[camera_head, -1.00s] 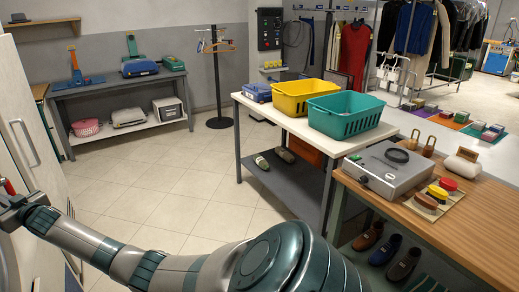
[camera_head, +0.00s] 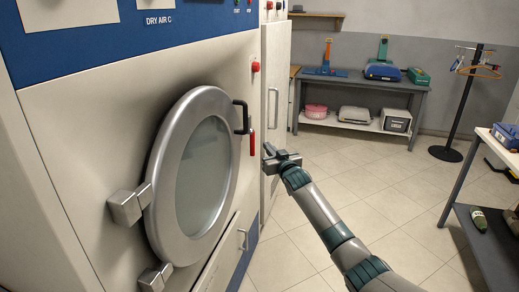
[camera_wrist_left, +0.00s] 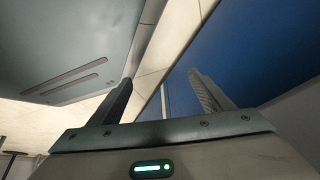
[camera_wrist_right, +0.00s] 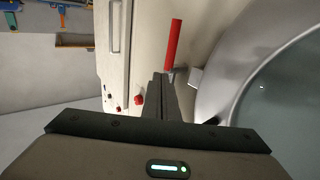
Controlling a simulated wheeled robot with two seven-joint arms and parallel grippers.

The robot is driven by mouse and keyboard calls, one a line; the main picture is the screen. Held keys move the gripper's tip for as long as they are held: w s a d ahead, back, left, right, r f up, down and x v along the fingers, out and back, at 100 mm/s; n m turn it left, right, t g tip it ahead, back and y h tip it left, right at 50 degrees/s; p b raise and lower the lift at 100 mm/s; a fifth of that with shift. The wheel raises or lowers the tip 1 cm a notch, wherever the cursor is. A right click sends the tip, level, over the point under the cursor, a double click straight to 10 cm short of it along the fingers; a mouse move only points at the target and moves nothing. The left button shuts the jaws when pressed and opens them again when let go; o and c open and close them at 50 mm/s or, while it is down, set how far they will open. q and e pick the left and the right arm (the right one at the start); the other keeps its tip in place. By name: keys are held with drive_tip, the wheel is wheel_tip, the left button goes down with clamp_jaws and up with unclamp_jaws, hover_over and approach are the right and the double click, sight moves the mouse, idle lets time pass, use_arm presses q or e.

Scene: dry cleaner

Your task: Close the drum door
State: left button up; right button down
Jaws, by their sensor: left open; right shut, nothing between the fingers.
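The drum door (camera_head: 205,175) is a round glass door with a thick silver ring, on the front of a white and blue machine. Block hinges (camera_head: 130,204) sit on its left. It looks near the machine's front; I cannot tell whether it is fully shut. A black handle (camera_head: 242,117) and a red grip (camera_head: 252,143) are at its right edge. My right gripper (camera_head: 268,153) is shut and empty, just right of the red grip. The right wrist view shows the red grip (camera_wrist_right: 173,45) beyond the fingertips. My left gripper (camera_wrist_left: 160,78) is open and empty.
A white cabinet (camera_head: 275,110) stands right of the machine. A red button (camera_head: 255,67) is above the door handle. A grey shelf table (camera_head: 365,85) is by the back wall, with a coat stand (camera_head: 465,105) to its right. The tiled floor between is clear.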

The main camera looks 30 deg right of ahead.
use_arm(q)
drive_tip(key=shift+t, duration=0.7)
drive_tip(key=shift+w+d+r+b, duration=0.1)
drive_tip(key=shift+w+d+r, duration=0.2)
drive_tip(key=shift+w+d, duration=0.25)
drive_tip(key=shift+w+d+r+b, duration=0.15)
drive_tip(key=shift+w+d+r, duration=0.15)
drive_tip(key=shift+w, duration=0.35)
drive_tip(key=shift+w+d+r+b, duration=0.1)
drive_tip(key=shift+w+d+r, duration=0.2)
drive_tip(key=shift+w+d, duration=0.25)
use_arm(e)
drive_tip(key=shift+s+d, duration=1.7)
drive_tip(key=shift+d, duration=0.1)
use_arm(q)
drive_tip(key=shift+a, duration=0.2)
